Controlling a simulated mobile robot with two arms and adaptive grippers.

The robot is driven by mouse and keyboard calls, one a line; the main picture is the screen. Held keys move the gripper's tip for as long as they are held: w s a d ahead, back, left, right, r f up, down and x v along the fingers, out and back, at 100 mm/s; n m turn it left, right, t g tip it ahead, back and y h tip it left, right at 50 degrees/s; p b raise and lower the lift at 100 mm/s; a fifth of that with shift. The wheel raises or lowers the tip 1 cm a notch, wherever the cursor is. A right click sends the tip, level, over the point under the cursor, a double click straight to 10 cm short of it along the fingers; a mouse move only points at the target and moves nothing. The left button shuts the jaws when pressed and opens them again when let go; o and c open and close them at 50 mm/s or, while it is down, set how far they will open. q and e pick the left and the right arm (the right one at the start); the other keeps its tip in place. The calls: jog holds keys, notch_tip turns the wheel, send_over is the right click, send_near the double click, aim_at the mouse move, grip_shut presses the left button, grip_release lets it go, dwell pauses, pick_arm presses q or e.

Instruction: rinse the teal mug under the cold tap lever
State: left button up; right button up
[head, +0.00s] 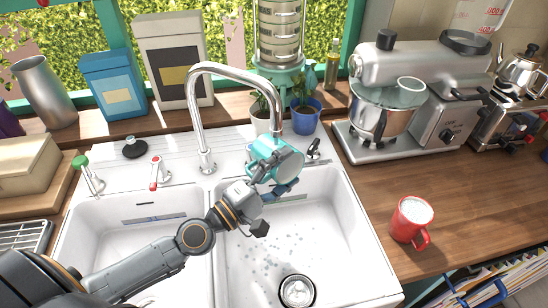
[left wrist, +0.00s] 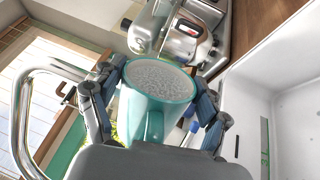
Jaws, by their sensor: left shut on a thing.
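The teal mug (head: 287,163) is held over the back of the right sink basin, just below the end of the chrome spout (head: 197,105). My left gripper (head: 272,172) is shut around the mug. In the left wrist view the mug (left wrist: 150,112) sits between the two fingers (left wrist: 158,90), its handle towards the camera. A grey, speckled surface fills its opening; I cannot tell if it is water. A small dark-and-metal lever (head: 313,150) stands right of the mug, and a red-tipped lever (head: 155,172) stands left of the spout. My right gripper is not in view.
Droplets lie in the right basin (head: 345,235) around its drain (head: 297,291). A red mug (head: 411,220) stands on the wooden counter at the right. A stand mixer (head: 400,95) is behind it. Potted plants (head: 305,112) stand on the sill behind the held mug.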

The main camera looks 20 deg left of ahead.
pick_arm(q)
jog(key=shift+r, duration=0.1)
jog(key=shift+s+d+p, duration=0.15)
jog(key=shift+d+p, duration=0.15)
jog(key=s+d+p, duration=0.3)
jog(key=s+d, duration=0.1)
jog(key=d, duration=0.4)
jog(key=shift+s+d, duration=0.15)
jog(key=shift+s, duration=0.1)
dwell(0.3)
jog(key=d+r+p, duration=0.1)
jog(key=s+d+r+p, duration=0.1)
jog(key=d+p, duration=0.1)
jog(key=s+d+r+p, duration=0.1)
jog(key=shift+s+d+p, duration=0.15)
jog(key=shift+d+p, duration=0.05)
jog(key=shift+p, duration=0.1)
dwell(1.0)
